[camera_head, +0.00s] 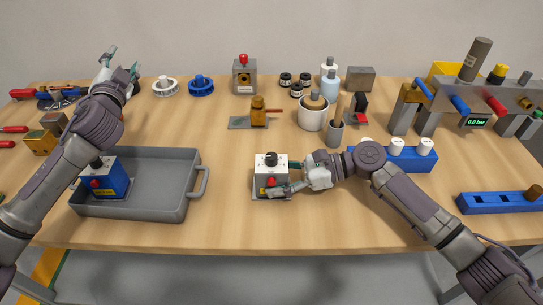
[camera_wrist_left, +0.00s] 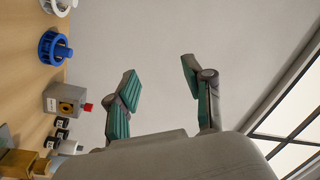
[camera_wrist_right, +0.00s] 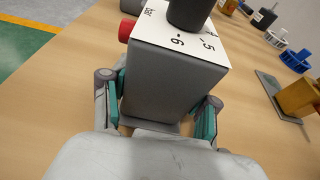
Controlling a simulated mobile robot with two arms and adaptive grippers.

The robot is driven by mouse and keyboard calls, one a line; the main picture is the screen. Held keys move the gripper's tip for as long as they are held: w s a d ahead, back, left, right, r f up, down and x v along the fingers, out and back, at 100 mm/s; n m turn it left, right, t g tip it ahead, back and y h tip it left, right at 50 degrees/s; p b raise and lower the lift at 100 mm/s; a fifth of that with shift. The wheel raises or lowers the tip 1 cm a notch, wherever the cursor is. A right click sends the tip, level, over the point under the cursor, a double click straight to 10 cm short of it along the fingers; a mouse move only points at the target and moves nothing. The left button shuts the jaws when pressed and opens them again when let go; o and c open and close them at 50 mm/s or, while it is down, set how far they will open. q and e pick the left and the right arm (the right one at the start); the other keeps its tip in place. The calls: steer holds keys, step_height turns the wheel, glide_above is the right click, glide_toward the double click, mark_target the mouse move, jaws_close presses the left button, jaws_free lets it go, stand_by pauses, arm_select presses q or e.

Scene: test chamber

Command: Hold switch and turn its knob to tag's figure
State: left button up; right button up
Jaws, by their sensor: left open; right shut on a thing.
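The white and grey switch box (camera_head: 269,173) stands at the front middle of the table, with a black knob (camera_head: 270,158) on top and a red button on its front. My right gripper (camera_head: 285,180) is shut on the switch, one finger on each side of its grey body (camera_wrist_right: 170,85). The right wrist view shows the black knob (camera_wrist_right: 190,12) and printed figures such as 5 and 6 on the white top; where the knob points is cut off. My left gripper (camera_head: 121,62) is open and empty, raised at the back left; its fingers (camera_wrist_left: 160,95) show apart. I cannot make out a tag's figure.
A grey tray (camera_head: 150,208) holding a blue switch box (camera_head: 108,180) with a red button stands left of the switch. Bare table lies between tray and switch.

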arm_select(q)
steer(key=s+d+r+m+g+h, duration=0.1)
steer(key=s+d+h, duration=0.2)
steer(key=d+h, duration=0.35)
steer(key=s+d+h, duration=0.3)
steer(key=s+d, duration=0.1)
steer(key=d, duration=0.6)
steer(key=s+d+r+m+g+h, duration=0.1)
steer(key=s+d+h, duration=0.25)
steer(key=d, duration=0.45)
steer(key=n+g+h, duration=0.2)
steer(key=g, duration=0.2)
glide_toward(267, 161)
steer(key=x, duration=1.1)
steer(key=shift+w+d, duration=0.1)
steer(key=shift+c, duration=0.4)
jaws_close()
